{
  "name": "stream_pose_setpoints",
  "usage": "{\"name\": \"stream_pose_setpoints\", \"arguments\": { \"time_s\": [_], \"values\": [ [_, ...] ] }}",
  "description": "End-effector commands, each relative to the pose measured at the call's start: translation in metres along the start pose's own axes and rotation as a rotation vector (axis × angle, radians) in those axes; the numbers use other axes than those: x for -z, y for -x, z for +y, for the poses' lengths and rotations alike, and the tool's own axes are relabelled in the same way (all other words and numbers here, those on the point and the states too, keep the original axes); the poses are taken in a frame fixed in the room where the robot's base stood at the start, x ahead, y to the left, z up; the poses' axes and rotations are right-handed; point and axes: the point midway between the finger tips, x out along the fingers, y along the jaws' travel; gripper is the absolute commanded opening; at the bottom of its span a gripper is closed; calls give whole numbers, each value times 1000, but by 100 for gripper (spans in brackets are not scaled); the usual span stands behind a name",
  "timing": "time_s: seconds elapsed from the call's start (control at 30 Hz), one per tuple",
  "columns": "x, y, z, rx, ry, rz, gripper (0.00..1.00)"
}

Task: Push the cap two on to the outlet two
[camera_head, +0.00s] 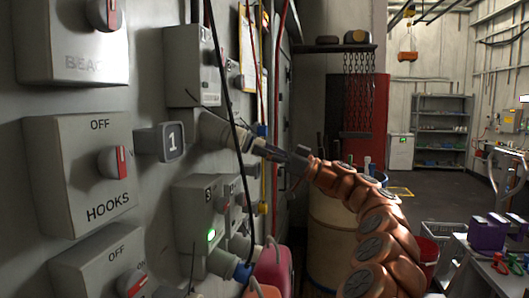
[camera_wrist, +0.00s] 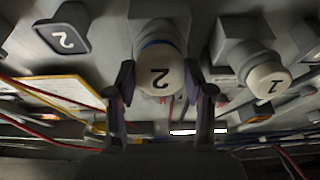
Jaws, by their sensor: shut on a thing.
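In the wrist view a pale round cap marked 2 (camera_wrist: 160,76), its number upside down, sits between the fingers of my gripper (camera_wrist: 159,90). The gripper is shut on it. A blue ring (camera_wrist: 156,43) shows around the cap's far side, against the grey outlet two (camera_wrist: 157,12) on the wall. The cap looks lined up with the outlet; how far it is seated on it I cannot tell.
A second cap marked 1 (camera_wrist: 268,80) is on an outlet to the right in the wrist view. A plate marked 2 (camera_wrist: 62,38) is at left. A dark hanging cable (camera_head: 226,75) crosses before the panel. Switch boxes (camera_head: 83,168) stick out at left; a barrel (camera_head: 333,235) stands below my arm.

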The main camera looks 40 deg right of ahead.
Motion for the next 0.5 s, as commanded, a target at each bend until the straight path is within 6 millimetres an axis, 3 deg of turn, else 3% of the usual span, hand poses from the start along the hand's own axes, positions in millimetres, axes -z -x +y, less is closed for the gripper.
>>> {"name": "stream_pose_setpoints", "arguments": {
  "time_s": [0.5],
  "values": [
    [0, -8, 0, 0, 0, 0, 0]
  ]
}}
